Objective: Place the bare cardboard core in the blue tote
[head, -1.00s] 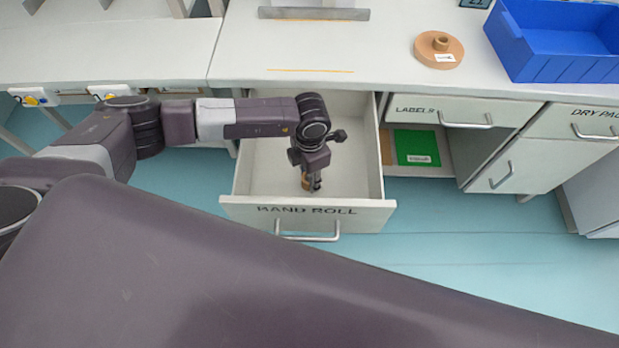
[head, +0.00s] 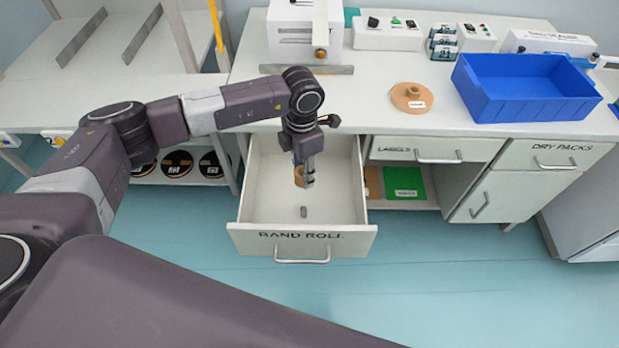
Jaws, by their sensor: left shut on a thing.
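My left gripper (head: 304,178) points down over the open drawer and is shut on a small tan-brown piece, which looks like the cardboard core (head: 299,177). The fingers hide part of it. The core is held above the drawer floor. The blue tote (head: 527,111) stands on the counter at the right, far to the right of the gripper; its visible inside looks empty. My right gripper is not in view.
The open drawer (head: 301,240) holds a small grey piece (head: 303,211). A tan disc with a raised hub (head: 411,97) lies on the counter left of the tote. A white machine (head: 300,40) and control boxes (head: 388,36) stand at the back.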

